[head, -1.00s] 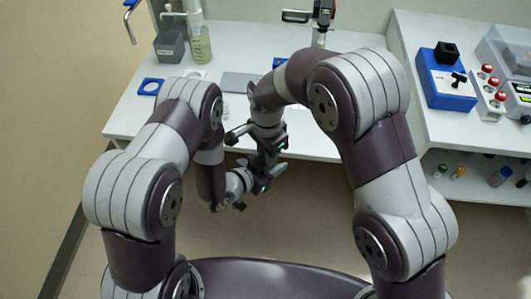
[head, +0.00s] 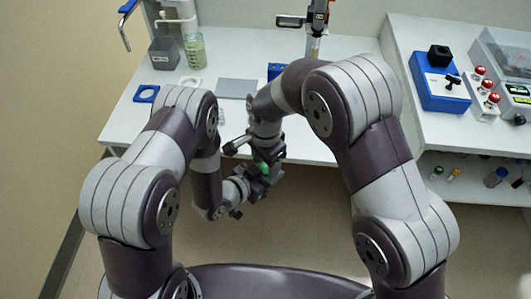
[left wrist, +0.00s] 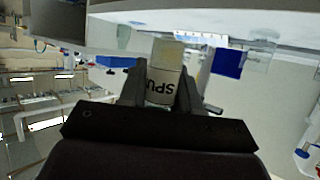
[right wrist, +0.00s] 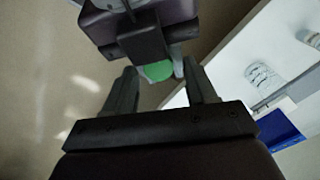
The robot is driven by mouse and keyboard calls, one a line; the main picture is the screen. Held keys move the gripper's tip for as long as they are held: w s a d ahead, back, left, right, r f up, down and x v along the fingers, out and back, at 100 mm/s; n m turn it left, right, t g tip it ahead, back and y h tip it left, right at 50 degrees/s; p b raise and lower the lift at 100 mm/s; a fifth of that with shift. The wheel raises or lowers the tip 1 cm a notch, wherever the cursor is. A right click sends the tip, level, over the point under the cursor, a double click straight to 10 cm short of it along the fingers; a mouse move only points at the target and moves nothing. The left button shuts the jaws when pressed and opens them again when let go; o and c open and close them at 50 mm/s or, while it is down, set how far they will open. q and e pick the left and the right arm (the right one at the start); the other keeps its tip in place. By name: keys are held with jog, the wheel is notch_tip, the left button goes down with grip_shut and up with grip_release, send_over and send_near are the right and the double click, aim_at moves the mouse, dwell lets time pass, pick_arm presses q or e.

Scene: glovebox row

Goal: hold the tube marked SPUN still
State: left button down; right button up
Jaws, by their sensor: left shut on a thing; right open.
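The tube marked SPUN (left wrist: 163,76) stands between the fingers of my left gripper (left wrist: 160,92) in the left wrist view, with its dark lettering upside down on a pale label. My left gripper is shut on it. In the right wrist view a green cap (right wrist: 157,71) shows just beyond the open fingers of my right gripper (right wrist: 163,84), with my left gripper behind it. The cap also shows as a small green spot in the head view (head: 264,168). My right gripper appears apart from the cap. The tube's body is mostly hidden in the head view.
A white bench (head: 232,66) runs behind my arms. A blue box (head: 441,84) stands on the right bench. The grippers are over open floor before the bench.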

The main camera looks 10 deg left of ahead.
grip_shut()
jog(key=n, duration=0.3)
jog(key=shift+a, duration=0.1)
jog(key=shift+o, duration=0.3)
grip_release()
